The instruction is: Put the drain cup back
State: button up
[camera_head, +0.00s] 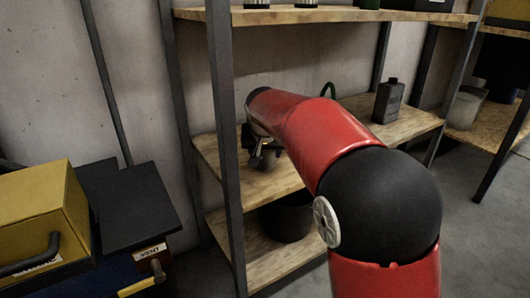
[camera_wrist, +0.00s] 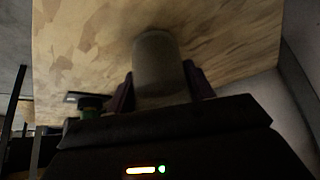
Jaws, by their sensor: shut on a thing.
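The drain cup (camera_wrist: 158,65), a grey rounded cylinder, is between the two dark fingers of my gripper (camera_wrist: 160,92) in the wrist view. My gripper is shut on it. Pale wood board fills the view behind the cup; I cannot tell whether the cup touches it. In the head view my gripper (camera_head: 264,158) is over the left part of the middle wooden shelf (camera_head: 222,158), below the end of my red arm. The cup is not clearly visible there, as the arm and gripper hide most of that spot.
A dark bottle (camera_head: 389,101) stands on the right of the middle shelf. A dark bucket (camera_head: 288,218) is on the lower shelf. The front left rack post (camera_head: 224,140) stands close to my gripper. A yellow box (camera_head: 42,215) is at left.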

jog(key=shift+f, duration=0.1)
jog(key=o, duration=1.1)
jog(key=shift+c, duration=0.2)
